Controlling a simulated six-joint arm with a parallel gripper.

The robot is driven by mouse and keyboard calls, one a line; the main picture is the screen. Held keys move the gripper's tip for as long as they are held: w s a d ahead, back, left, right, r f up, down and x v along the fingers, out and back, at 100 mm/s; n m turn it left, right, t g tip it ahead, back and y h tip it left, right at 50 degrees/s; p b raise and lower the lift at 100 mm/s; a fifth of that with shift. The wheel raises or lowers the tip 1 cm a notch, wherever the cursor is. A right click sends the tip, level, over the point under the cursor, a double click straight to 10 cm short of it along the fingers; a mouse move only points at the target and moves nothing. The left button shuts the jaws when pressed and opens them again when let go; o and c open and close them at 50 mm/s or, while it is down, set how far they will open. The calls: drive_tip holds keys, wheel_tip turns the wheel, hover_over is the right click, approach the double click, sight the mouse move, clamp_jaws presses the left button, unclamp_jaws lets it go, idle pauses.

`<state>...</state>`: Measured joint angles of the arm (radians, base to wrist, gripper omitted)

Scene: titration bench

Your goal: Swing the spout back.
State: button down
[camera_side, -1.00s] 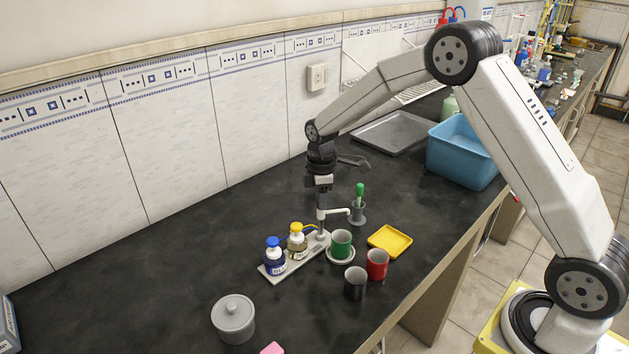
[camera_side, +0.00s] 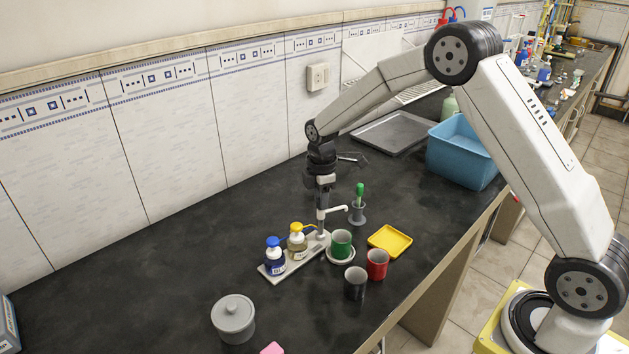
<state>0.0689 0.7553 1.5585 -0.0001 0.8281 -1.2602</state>
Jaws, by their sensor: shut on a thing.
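The white spout (camera_side: 336,209) sticks out to the right from the upright post of a light stand (camera_side: 271,277), its tip reaching behind the green cup. My gripper (camera_side: 323,190) points straight down at the top of this post, shut on the spout's swivel top; the jaws hide most of it. A green cup (camera_side: 341,243) stands on a round white pad (camera_side: 333,259) in front of the post. Two bottles, one with a blue top (camera_side: 274,257) and one with a yellow top (camera_side: 297,240), stand on the stand to the left.
A red cup (camera_side: 377,264) and a black cup (camera_side: 355,283) stand in front. A yellow tray (camera_side: 390,241) lies to the right. A grey holder (camera_side: 357,214) with a green-handled tool stands close to the spout tip. A grey lidded pot (camera_side: 233,318) stands front left.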

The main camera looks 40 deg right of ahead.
drive_tip(key=shift+n, duration=2.2)
unclamp_jaws()
drive_tip(key=shift+r, duration=3.5)
